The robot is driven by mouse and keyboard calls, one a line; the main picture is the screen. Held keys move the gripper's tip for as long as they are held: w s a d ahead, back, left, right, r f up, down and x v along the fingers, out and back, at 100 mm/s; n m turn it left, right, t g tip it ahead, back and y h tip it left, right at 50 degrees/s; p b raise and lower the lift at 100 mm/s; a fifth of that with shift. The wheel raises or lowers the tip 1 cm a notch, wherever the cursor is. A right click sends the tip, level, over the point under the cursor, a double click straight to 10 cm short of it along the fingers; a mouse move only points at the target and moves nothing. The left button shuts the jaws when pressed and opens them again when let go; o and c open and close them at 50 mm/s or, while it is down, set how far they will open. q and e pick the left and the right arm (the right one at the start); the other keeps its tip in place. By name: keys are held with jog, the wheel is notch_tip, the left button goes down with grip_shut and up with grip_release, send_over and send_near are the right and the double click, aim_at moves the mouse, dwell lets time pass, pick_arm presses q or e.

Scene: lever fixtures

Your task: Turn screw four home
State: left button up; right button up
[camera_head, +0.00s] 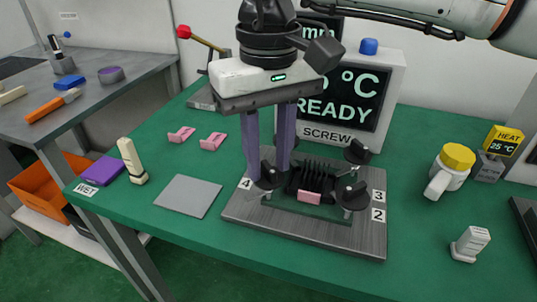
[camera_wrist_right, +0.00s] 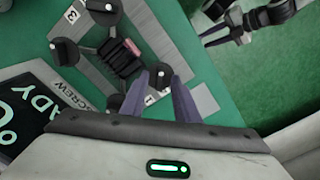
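Screw four is the black round knob (camera_head: 268,179) beside the label 4, at the near left of the grey metal plate (camera_head: 233,207). It also shows in the right wrist view (camera_wrist_right: 160,75). My right gripper (camera_head: 269,175) points down from above with two purple fingers apart. Its tips (camera_wrist_right: 159,82) lie either side of that knob, close to its top; I cannot tell whether they touch it. Knobs three (camera_head: 357,152) and two (camera_head: 352,195) stand on the plate's right. Part of my left gripper (camera_wrist_right: 238,30) shows in the wrist view, away from the plate; its opening is unclear.
A black finned heat sink (camera_head: 318,177) with a pink pad (camera_head: 310,198) sits amid the knobs. The READY screen (camera_head: 350,95) stands behind. A grey square (camera_head: 188,196) lies left, and a yellow-lidded white jar (camera_head: 450,170) stands right.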

grip_shut()
